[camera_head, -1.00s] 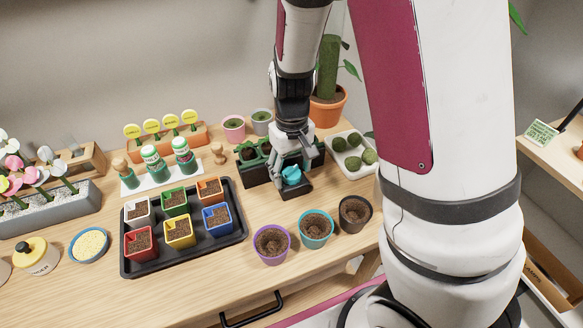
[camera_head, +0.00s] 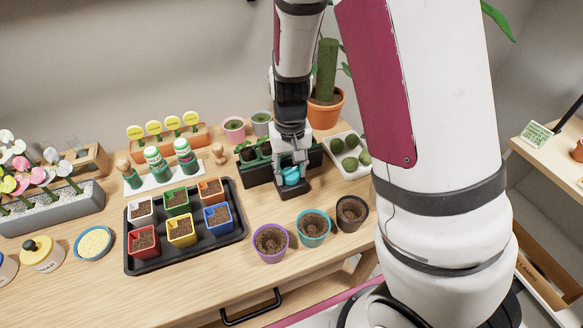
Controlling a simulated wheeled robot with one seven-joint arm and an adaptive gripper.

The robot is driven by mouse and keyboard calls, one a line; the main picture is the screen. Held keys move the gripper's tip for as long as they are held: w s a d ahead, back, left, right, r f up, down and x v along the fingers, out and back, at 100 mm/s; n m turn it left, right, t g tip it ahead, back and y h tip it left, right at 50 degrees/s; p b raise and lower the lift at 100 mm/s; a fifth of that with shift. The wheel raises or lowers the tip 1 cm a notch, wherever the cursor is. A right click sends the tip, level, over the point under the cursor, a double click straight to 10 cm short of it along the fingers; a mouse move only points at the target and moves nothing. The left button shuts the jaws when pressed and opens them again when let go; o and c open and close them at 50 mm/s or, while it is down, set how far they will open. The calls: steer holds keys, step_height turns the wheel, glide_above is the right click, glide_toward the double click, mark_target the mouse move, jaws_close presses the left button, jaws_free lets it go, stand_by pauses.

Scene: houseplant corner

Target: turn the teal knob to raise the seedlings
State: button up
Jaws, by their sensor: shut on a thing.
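The teal knob (camera_head: 291,177) sits on a small dark base at the front of a dark planter box (camera_head: 257,176). My gripper (camera_head: 290,167) points down from above and is shut on the knob, its fingers at the knob's sides. Green seedlings (camera_head: 250,150) show in the box to the left of my gripper. My gripper and wrist hide the middle of the box and part of the knob.
A black tray (camera_head: 190,265) with several coloured pots lies left. Purple (camera_head: 270,256), teal (camera_head: 327,241) and dark (camera_head: 365,225) pots stand in front. A white tray (camera_head: 364,171) of green balls is right of the box. Bare tabletop (camera_head: 262,208) lies in front of the knob.

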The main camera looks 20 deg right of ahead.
steer(key=shift+m+p, duration=0.5)
steer(key=shift+m, duration=0.7)
steer(key=o, duration=1.2)
steer(key=shift+w, duration=0.1)
